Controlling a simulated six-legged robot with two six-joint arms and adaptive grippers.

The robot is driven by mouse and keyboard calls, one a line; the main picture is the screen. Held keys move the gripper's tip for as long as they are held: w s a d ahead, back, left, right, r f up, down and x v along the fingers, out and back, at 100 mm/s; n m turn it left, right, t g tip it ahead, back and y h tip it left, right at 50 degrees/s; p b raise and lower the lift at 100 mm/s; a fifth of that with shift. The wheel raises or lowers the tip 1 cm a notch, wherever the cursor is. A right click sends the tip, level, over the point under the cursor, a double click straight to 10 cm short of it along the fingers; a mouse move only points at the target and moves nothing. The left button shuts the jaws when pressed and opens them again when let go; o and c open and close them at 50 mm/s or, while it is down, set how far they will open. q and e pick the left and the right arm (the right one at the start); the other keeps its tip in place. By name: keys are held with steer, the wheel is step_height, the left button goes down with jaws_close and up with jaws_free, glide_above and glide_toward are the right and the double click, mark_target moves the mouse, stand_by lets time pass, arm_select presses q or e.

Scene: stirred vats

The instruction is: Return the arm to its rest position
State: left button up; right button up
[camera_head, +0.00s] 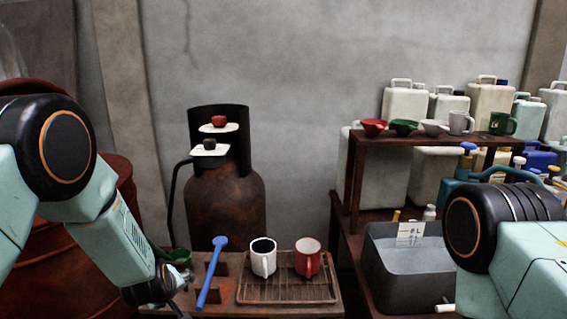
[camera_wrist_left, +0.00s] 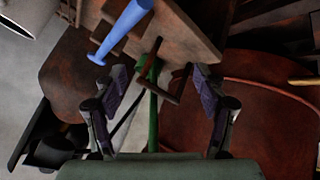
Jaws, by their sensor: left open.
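My left arm comes in from the left in the head view. Its gripper (camera_head: 172,288) is low beside the left edge of the wooden table (camera_head: 222,290). In the left wrist view the gripper (camera_wrist_left: 158,85) has its two fingers spread apart. A thin green bar (camera_wrist_left: 153,115) shows in the gap between them; whether it touches a finger I cannot tell. A green object (camera_head: 178,257) shows behind the gripper in the head view, partly hidden. My right arm is at the right edge of the head view, and its gripper is out of frame.
A blue stirrer (camera_head: 213,272) leans on the table, left of a white mug (camera_head: 263,257) and a red mug (camera_head: 307,257) on a wire rack (camera_head: 285,291). A rusty barrel (camera_head: 122,215) stands left. A grey basin (camera_head: 410,262) and a shelf (camera_head: 430,137) with cups stand right.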

arm_select(q)
steer(key=s+d+f+m+g+b, duration=0.1)
steer(key=s+f, duration=0.4)
steer(key=s, duration=0.9)
steer(key=s+d+f+m+g+h+b, duration=0.1)
steer(key=s+f+m+g, duration=0.3)
steer(key=s, duration=1.1)
steer(key=s+d+f+m+g+b, duration=0.1)
steer(key=s+f+m+g, duration=0.2)
steer(key=s+f, duration=0.4)
steer(key=s, duration=0.7)
steer(key=shift+s+d+m+h, duration=0.2)
steer(key=shift+s+m+h, duration=0.1)
steer(key=shift+s+m, duration=0.1)
steer(key=shift+s+r, duration=0.1)
steer(key=shift+c, duration=0.3)
